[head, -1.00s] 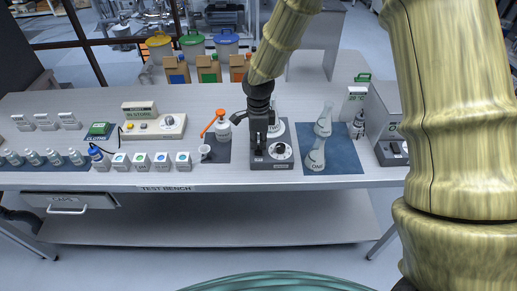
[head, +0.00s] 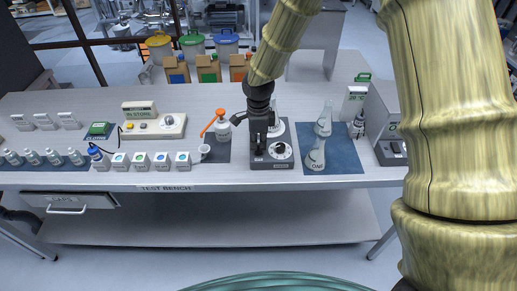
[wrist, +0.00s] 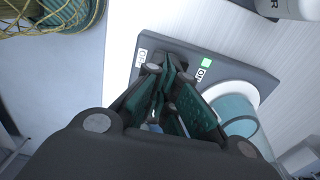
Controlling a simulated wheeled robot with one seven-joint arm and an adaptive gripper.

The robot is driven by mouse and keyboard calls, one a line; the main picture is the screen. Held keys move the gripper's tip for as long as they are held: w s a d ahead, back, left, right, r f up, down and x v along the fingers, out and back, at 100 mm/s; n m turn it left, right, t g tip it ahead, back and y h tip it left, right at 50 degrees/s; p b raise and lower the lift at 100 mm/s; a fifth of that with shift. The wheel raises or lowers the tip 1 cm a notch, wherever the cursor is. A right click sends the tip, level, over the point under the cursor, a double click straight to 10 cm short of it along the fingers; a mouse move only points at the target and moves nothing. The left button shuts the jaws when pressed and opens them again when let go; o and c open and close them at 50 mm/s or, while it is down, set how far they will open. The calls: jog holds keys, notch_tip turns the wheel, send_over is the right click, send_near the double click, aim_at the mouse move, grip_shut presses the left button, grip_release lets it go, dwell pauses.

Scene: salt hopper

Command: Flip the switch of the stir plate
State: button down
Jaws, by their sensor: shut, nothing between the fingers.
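The stir plate (head: 285,163) is a dark grey box near the front edge of the bench in the head view, with a round white dial on its front part. In the wrist view its dark top (wrist: 175,58) shows a green mark and white labels. My gripper (head: 259,150) is shut and empty, pointing down over the left front part of the plate. In the wrist view my gripper's fingers (wrist: 163,75) are together close above the plate. The switch is hidden behind the fingers, and I cannot tell whether they touch it.
A grey box (head: 388,120) stands further right.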

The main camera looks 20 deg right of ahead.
aim_at(258, 151)
jog(key=shift+f+b, duration=0.45)
jog(key=shift+f, duration=0.45)
dwell(0.6)
jog(key=shift+r, duration=0.1)
jog(key=shift+r+p, duration=2.45)
jog(key=shift+r, duration=0.95)
